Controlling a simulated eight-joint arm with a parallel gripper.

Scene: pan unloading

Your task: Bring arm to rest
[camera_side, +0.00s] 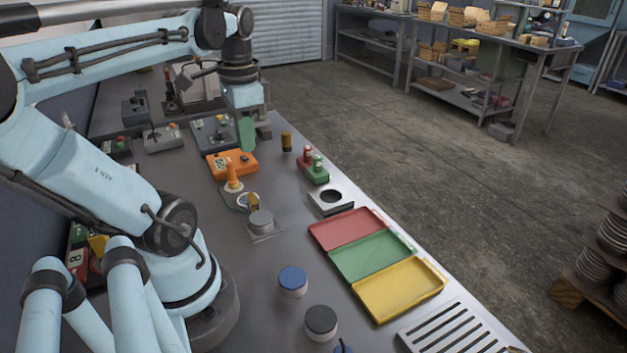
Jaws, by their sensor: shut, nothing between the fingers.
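My arm is pale blue and reaches from the left across the top of the picture. My gripper (257,132) hangs down from the wrist at the far part of the grey table (222,262). It is shut and empty, small in this view, with its fingertips hard to make out. It appears above or just behind the orange control box (233,165); the exact gap cannot be told. A green upright piece (247,134) shows right beside the fingers.
Red (346,228), green (372,254) and yellow (400,290) trays line the right table edge. A blue-topped round piece (293,280) and a dark-topped one (321,321) stand nearer. A red-and-green box (313,170) and several control boxes stand near the gripper.

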